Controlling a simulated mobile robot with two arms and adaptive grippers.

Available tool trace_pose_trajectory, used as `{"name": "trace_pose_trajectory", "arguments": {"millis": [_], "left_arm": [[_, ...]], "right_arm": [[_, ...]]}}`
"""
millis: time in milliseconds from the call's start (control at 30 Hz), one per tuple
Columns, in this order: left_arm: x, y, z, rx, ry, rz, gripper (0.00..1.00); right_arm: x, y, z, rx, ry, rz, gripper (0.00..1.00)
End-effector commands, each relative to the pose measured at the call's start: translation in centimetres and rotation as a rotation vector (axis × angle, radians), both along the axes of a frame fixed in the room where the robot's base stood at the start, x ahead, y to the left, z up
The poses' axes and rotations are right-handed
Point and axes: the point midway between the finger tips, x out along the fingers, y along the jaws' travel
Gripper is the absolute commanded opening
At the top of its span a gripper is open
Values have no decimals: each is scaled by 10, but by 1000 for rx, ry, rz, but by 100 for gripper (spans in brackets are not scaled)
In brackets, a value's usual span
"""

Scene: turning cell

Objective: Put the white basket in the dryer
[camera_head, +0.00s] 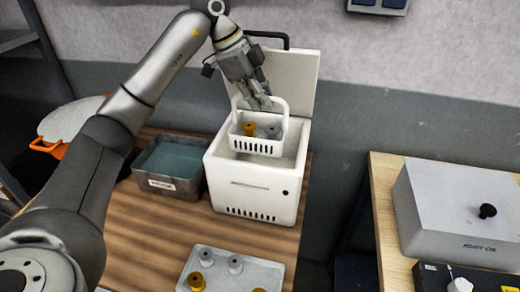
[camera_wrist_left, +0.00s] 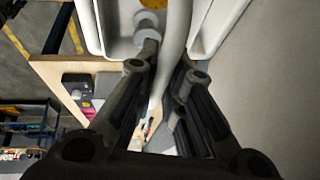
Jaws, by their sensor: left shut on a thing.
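The white basket (camera_head: 258,144) hangs by its handle from my left gripper (camera_head: 262,103), which is shut on the handle. Brass-coloured and grey parts are in the basket. The basket is upright over the open top of the white dryer (camera_head: 251,190), its lower part close to or just within the opening; the exact depth is hard to tell. The dryer's lid (camera_head: 300,70) stands open behind. In the left wrist view the white handle (camera_wrist_left: 178,40) runs between the fingers. My right gripper is not in view.
A grey bin with bluish liquid (camera_head: 170,163) stands left of the dryer. A white tray (camera_head: 215,268) with several brass and grey parts lies in front. A grey box-shaped machine (camera_head: 450,205) stands on the right-hand table, across a gap.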

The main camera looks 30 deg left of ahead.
Motion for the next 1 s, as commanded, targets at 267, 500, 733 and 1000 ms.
{"name": "trace_pose_trajectory", "arguments": {"millis": [267,500,733,1000], "left_arm": [[-1,1,-39,0,2,-1,0],[-2,1,-93,0,3,0,0],[-1,1,-122,-1,-1,-1,0],[-1,0,-151,-1,2,0,0]], "right_arm": [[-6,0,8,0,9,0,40],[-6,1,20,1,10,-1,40],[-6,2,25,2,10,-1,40],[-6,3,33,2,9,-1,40]]}}
